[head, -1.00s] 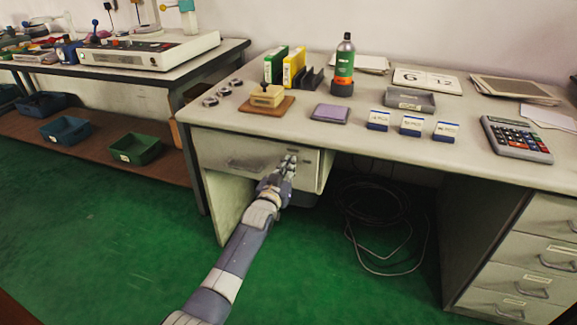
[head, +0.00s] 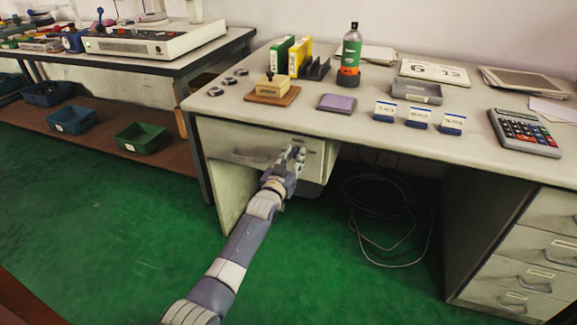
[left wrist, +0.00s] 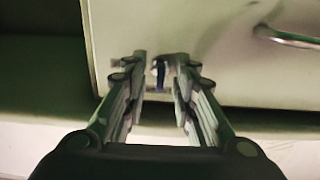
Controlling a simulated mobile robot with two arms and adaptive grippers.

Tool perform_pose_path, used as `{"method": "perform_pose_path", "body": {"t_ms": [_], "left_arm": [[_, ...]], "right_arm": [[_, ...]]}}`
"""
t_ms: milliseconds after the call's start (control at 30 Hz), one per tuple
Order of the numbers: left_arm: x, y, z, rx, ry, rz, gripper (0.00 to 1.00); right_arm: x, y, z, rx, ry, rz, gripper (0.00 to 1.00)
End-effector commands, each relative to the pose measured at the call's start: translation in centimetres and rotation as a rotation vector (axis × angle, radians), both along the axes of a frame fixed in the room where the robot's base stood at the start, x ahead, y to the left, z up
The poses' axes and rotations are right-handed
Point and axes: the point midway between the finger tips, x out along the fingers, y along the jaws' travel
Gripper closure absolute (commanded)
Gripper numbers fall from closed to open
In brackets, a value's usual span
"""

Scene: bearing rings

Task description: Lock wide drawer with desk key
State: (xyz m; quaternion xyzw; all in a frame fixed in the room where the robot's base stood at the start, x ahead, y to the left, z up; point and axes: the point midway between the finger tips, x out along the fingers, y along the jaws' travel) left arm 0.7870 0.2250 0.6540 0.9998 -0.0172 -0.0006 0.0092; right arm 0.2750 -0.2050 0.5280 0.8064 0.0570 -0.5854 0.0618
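The wide drawer (head: 225,138) is under the left part of the desk (head: 330,121). Its front looks closed, with a bar handle (head: 252,157) on it. My left gripper (head: 292,156) is at the right part of the drawer front. In the left wrist view the gripper (left wrist: 161,70) is open, its two fingers apart. A small silver and blue piece, seemingly the desk key (left wrist: 160,74), stands between the fingertips against the pale drawer front (left wrist: 205,35). Whether the fingers touch it I cannot tell. The handle also shows at upper right (left wrist: 285,39). My right gripper is out of view.
A drawer stack (head: 530,270) stands under the desk's right side, with coiled cables (head: 380,205) on the floor between. On the desk are a stamp on a wooden base (head: 272,90), a green bottle (head: 351,52), label cards and a calculator (head: 526,130). The green floor in front is clear.

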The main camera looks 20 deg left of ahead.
Motion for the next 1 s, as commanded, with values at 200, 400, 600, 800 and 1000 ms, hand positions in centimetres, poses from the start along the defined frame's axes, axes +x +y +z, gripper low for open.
{"method": "perform_pose_path", "body": {"t_ms": [200,400,600,800,1000], "left_arm": [[-2.0,0.1,-0.1,0.001,0.001,0.001,0.74],[-4.9,0.2,-0.1,0.001,0.001,0.0,0.74],[-8.1,0.3,-0.1,0.001,0.001,0.0,0.74],[-10.6,0.4,-0.1,0.0,0.002,0.001,0.74],[-11.7,0.5,0.0,0.0,0.001,0.001,0.74]], "right_arm": [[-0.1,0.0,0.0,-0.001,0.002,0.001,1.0],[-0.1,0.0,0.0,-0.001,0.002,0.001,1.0],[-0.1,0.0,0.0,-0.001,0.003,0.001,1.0],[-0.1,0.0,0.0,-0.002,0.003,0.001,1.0],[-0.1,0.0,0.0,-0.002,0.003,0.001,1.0]]}}
